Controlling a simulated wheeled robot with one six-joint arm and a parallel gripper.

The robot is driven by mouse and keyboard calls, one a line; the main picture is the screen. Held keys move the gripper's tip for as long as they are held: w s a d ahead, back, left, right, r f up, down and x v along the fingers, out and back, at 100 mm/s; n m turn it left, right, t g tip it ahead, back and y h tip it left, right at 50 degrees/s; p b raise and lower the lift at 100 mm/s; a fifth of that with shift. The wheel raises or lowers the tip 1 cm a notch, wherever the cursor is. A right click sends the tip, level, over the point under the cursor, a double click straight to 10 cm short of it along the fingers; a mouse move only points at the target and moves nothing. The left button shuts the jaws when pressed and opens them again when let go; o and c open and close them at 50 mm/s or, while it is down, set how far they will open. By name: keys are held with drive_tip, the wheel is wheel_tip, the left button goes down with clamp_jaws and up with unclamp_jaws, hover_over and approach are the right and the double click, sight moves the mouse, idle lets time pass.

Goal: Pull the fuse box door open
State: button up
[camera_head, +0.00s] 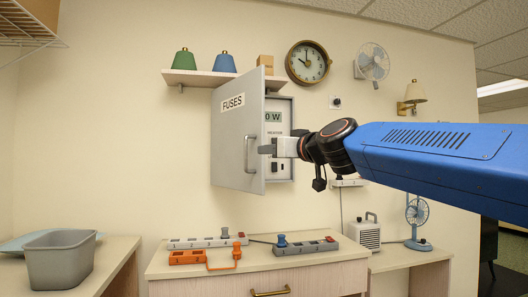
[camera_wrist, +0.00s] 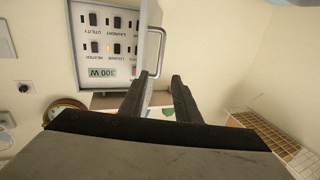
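The grey fuse box door (camera_head: 230,150), labelled FUSES, stands partly open, swung out to the left. Its bar handle (camera_head: 247,155) is on the outer face near the free edge. The box's inner panel (camera_head: 279,118) with switches and a small display shows to the right of the door. My gripper (camera_head: 268,149) is at the door's free edge, right of the handle. In the wrist view my gripper (camera_wrist: 158,82) has its two fingers apart, with the narrow door edge (camera_wrist: 148,45) showing around the gap. The handle (camera_wrist: 161,50) appears free of the fingers. Contact cannot be told.
A shelf (camera_head: 200,77) with two lampshades and a small box is above the door. A cabinet (camera_head: 200,266) with power strips stands below. A grey bin (camera_head: 58,262) is at left. A clock (camera_head: 308,63) and fan (camera_head: 372,63) hang at upper right.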

drive_tip(key=shift+v, duration=1.35)
drive_tip(key=c, duration=0.4)
drive_tip(key=w+d+f+m+g, duration=0.1)
drive_tip(key=w+f+m, duration=0.1)
drive_tip(key=w+d+f+m+g, duration=0.1)
drive_tip(key=w+f+m, duration=0.1)
drive_tip(key=w+f, duration=0.1)
drive_tip(key=w+d+f+m+y, duration=0.1)
drive_tip(key=w+f+m, duration=0.1)
drive_tip(key=m, duration=0.1)
drive_tip(key=shift+w+d+f+g, duration=0.2)
drive_tip(key=shift+w+d+g, duration=0.1)
drive_tip(key=shift+g, duration=0.1)
clamp_jaws()
drive_tip(key=w+d+f+m+g+y, duration=0.1)
drive_tip(key=w+d+f+m+y, duration=0.15)
drive_tip(key=w+d+m, duration=0.35)
drive_tip(key=w+a+m, duration=0.1)
drive_tip(key=w+a, duration=0.1)
drive_tip(key=a, duration=0.8)
drive_tip(key=shift+w+a+r+y, duration=0.2)
drive_tip(key=shift+w+r+y, duration=0.2)
drive_tip(key=shift+r+y, duration=0.05)
